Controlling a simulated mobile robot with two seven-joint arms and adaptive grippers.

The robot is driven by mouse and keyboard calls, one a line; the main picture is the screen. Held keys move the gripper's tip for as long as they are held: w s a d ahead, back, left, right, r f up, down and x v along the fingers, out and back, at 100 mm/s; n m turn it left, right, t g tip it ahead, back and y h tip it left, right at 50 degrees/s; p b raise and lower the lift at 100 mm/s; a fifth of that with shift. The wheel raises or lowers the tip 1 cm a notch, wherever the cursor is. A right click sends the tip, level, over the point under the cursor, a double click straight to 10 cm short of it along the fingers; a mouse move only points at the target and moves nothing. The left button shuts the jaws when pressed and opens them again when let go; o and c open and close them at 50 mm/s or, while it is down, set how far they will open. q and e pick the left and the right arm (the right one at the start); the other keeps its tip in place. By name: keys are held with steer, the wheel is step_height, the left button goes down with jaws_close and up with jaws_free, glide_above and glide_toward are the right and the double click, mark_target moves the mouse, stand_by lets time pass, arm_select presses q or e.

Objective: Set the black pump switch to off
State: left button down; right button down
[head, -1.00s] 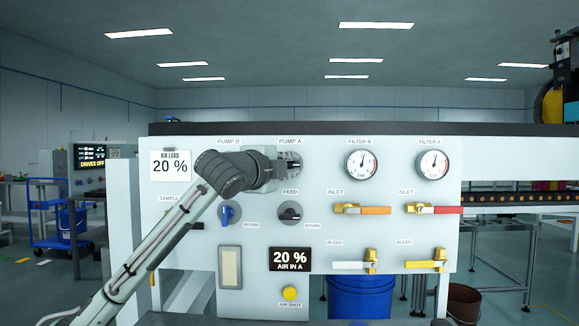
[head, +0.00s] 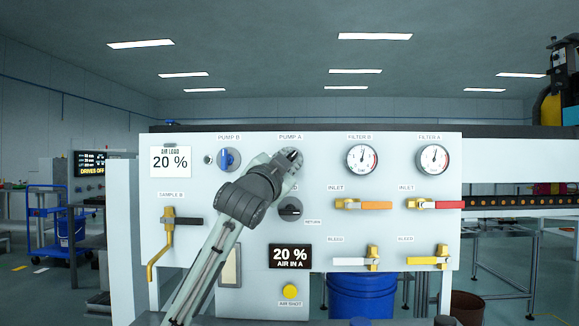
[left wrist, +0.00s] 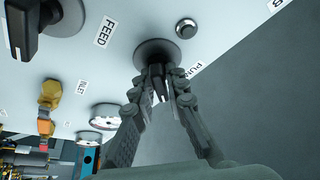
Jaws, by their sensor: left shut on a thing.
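The black pump switch (head: 293,154) is under the PUMP A label on the white panel (head: 390,290). My left gripper (head: 287,163) is at this switch, and the forearm comes up from below left. In the left wrist view the fingers (left wrist: 162,80) are shut around the sides of the black knob (left wrist: 157,72), in front of its round grey base. Part of the knob is hidden by the fingers, and its pointing direction is hard to read. My right gripper is not in view.
A blue switch (head: 229,159) sits left of it under PUMP B. The black FEED knob (head: 290,209) is just below and close to my arm. Gauges (head: 362,159) and lever valves (head: 362,205) are to the right. A yellow button (head: 291,291) is lower down.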

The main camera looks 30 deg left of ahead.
arm_select(q)
steer(key=n+y+b, duration=0.1)
steer(key=n+y, duration=0.1)
steer(key=n, duration=0.3)
steer(key=shift+d+f, duration=0.1)
steer(key=shift+f, duration=0.05)
steer(key=n+y, duration=0.2)
steer(key=n, duration=0.1)
steer(key=n+g+y, duration=0.1)
steer(key=n, duration=0.2)
steer(key=shift+y+b, duration=0.4)
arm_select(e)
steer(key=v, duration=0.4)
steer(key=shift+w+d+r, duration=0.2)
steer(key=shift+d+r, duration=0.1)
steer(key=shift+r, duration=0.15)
arm_select(q)
steer(key=shift+n+g, duration=0.3)
steer(key=shift+n, duration=0.3)
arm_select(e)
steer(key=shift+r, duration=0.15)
arm_select(q)
steer(key=c, duration=1.6)
jaws_free()
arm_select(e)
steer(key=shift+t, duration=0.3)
arm_select(q)
steer(key=v, duration=1.2)
